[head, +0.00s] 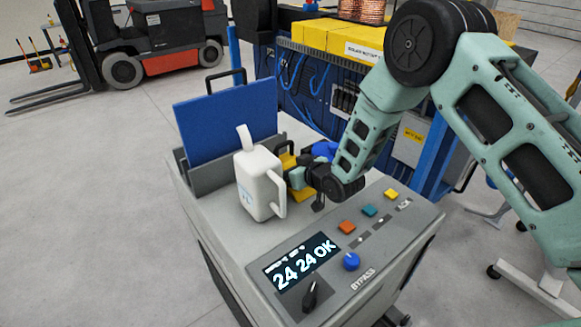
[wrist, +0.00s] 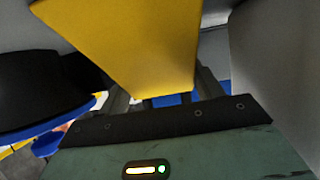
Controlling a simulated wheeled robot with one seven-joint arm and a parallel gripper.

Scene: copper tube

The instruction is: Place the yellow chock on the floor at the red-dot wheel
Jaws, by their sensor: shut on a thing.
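The yellow chock (wrist: 130,40) fills the upper middle of the wrist view, between the fingers of my gripper (wrist: 160,95). In the head view my gripper (head: 302,176) is over the top of the grey cart, just behind and right of a white jug (head: 260,184). Part of the yellow chock (head: 288,160) shows there beside the jug; the rest is hidden by the jug and gripper. I cannot tell whether it touches the cart top. No wheel with a red dot can be made out.
The grey cart (head: 235,238) carries a blue panel (head: 225,118) in a slot and a control face with a display (head: 302,262), knobs and coloured buttons. A forklift (head: 135,50) stands at the back left. Floor (head: 80,190) left of the cart is clear.

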